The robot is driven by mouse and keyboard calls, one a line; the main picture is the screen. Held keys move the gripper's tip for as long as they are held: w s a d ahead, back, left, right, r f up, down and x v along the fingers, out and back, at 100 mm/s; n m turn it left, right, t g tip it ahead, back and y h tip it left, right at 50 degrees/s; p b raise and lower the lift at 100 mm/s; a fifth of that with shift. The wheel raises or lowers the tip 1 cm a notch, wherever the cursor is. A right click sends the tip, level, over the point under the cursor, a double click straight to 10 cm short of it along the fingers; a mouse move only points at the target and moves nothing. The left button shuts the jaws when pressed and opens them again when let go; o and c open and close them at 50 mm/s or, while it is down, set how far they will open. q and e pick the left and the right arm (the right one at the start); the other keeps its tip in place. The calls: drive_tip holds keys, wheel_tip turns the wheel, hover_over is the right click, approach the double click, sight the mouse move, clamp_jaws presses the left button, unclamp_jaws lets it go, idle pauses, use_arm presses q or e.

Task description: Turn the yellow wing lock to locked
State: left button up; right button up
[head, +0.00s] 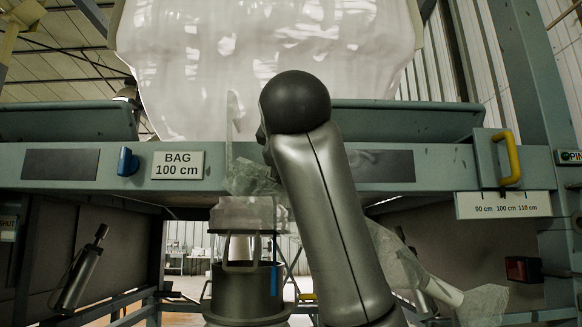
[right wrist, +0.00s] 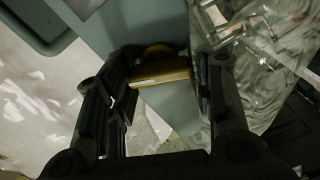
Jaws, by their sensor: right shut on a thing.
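The yellow wing lock (right wrist: 160,73) shows in the right wrist view on a grey-green steel part, its bar lying nearly level across the picture with a rounded yellow part behind it. My right gripper (right wrist: 163,78) has one finger at each end of the bar and is shut on it. In the head view I cannot make out this gripper or the lock; my large grey arm covers the middle. My left gripper is not in view.
A big white bag (head: 230,55) hangs above a grey-green beam (head: 230,180). The beam carries a blue knob (head: 127,162), a "BAG 100 cm" sign (head: 178,164), a yellow handle (head: 511,158) and a height scale (head: 503,205). Crumpled clear plastic (head: 483,305) lies low right.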

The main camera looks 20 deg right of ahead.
drive_tip(key=shift+f+n+b, duration=0.15)
drive_tip(key=shift+n+b, duration=0.25)
drive_tip(key=shift+n, duration=1.9)
drive_tip(key=o, duration=1)
drive_tip(key=shift+a, duration=0.1)
drive_tip(key=shift+o, duration=0.2)
drive_tip(key=shift+s, duration=0.1)
drive_tip(key=v, duration=1.1)
drive_tip(key=shift+s+a, duration=0.2)
drive_tip(key=shift+s, duration=0.05)
